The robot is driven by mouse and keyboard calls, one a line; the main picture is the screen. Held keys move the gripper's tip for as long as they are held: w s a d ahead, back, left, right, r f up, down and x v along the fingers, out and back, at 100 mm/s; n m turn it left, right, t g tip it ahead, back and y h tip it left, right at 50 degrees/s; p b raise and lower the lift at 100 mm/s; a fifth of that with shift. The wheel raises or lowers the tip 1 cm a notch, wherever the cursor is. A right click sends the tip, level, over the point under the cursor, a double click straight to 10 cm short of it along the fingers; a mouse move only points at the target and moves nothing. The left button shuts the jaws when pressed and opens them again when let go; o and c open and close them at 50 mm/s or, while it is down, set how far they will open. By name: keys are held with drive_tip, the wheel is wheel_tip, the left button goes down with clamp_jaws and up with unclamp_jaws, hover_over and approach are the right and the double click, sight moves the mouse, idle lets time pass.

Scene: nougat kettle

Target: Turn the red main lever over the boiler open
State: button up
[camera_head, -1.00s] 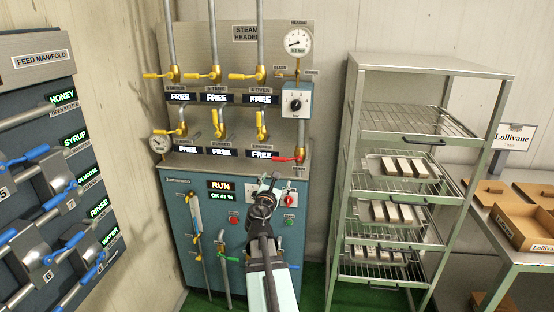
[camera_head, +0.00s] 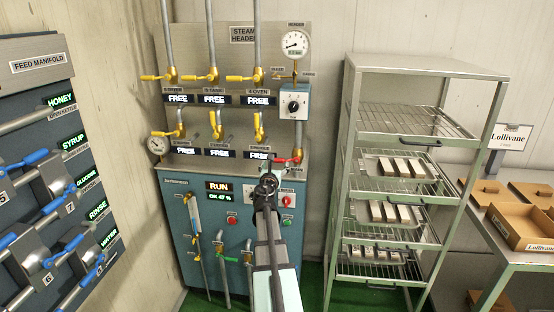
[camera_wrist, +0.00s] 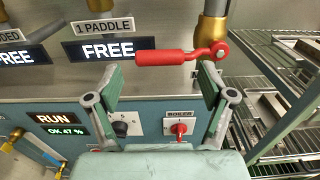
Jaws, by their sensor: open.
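The red main lever (camera_wrist: 165,57) lies nearly level in the wrist view, its handle pointing left from a round red pivot on a brass and grey pipe. In the head view the lever (camera_head: 290,159) shows small at the lower right of the steam header, above the blue boiler cabinet (camera_head: 188,240). My gripper (camera_wrist: 160,78) is open and empty, with green-padded fingers spread on either side of the handle in the picture. The handle appears just beyond the fingertips; I cannot tell whether they touch. In the head view my gripper (camera_head: 268,180) is just below and left of the lever.
A red BOILER switch (camera_wrist: 180,129) and a dark knob (camera_wrist: 121,129) sit below the lever. A display reading FREE (camera_wrist: 108,51) is behind it. A wire rack (camera_head: 405,121) with trays stands to the right. The feed manifold (camera_head: 40,150) is at the left.

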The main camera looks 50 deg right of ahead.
sight(277, 160)
drive_tip(key=x, duration=0.5)
drive_tip(key=shift+w+d, duration=0.2)
drive_tip(key=shift+d, duration=0.1)
clamp_jaws()
